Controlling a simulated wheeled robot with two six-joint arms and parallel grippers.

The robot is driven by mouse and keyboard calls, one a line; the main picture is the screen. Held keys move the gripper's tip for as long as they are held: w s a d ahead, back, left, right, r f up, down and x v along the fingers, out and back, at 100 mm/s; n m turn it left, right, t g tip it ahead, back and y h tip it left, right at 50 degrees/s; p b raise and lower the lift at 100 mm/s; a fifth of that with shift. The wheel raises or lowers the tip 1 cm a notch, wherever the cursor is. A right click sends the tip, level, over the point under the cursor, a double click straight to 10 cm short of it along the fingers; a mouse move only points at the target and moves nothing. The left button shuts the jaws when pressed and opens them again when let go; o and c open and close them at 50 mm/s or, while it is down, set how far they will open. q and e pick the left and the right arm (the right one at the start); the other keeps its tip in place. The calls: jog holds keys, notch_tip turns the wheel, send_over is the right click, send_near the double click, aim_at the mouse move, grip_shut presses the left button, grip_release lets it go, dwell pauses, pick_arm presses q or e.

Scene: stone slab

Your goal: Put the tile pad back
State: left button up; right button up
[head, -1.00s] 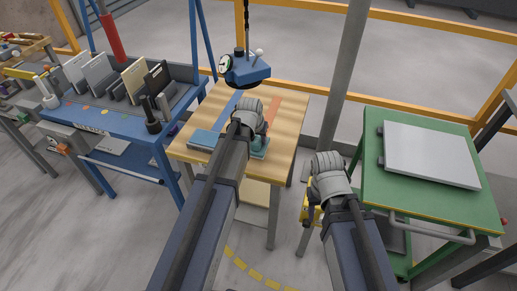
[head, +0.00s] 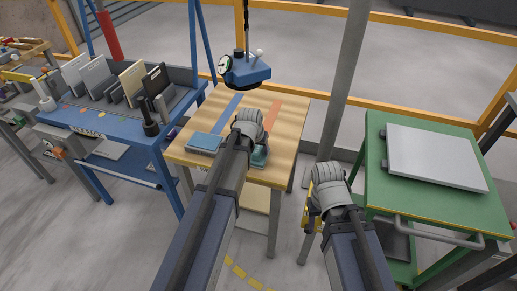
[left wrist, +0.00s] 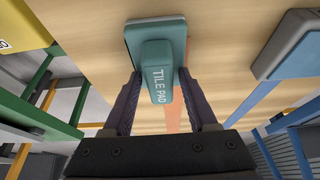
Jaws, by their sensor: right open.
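The tile pad (left wrist: 158,75) is a teal block with a raised handle lettered "TILE PAD". It sits on the wooden table (head: 286,147), and in the head view its edge (head: 260,157) shows past my left gripper. My left gripper (left wrist: 160,85) is open, with one finger on each side of the handle. Whether the fingers touch it I cannot tell. In the head view my left gripper (head: 249,135) is over the table, its fingertips hidden. My right gripper (head: 313,210) is open and empty, between the wooden table and the green cart.
A blue-grey block (head: 205,142) lies at the table's left, beside a blue stripe. An orange stripe (head: 274,113) runs toward the back. A blue gauge device (head: 245,70) hangs above the rear. A blue rack (head: 110,128) stands left, a green cart (head: 378,175) right.

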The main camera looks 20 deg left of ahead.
pick_arm(q)
jog(key=shift+o, duration=0.4)
jog(key=shift+r, duration=0.15)
jog(key=shift+r+p, duration=0.2)
jog(key=shift+p, duration=0.2)
jog(key=p+v, duration=1.1)
jog(key=v, duration=0.1)
jog(key=s+d+f+m+g, duration=0.1)
jog(key=s+d+g, duration=0.1)
jog(key=s+d, duration=0.4)
jog(key=s+d+f+m+g+y, duration=0.1)
jog(key=s+d+m+g, duration=0.1)
jog(key=s+d, duration=0.5)
jog(key=s+g, duration=0.1)
jog(key=s, duration=0.5)
jog(key=shift+s+d+y, duration=0.2)
jog(key=shift+d+y, duration=0.05)
jog(key=shift+y, duration=0.05)
jog(key=shift+c, duration=0.3)
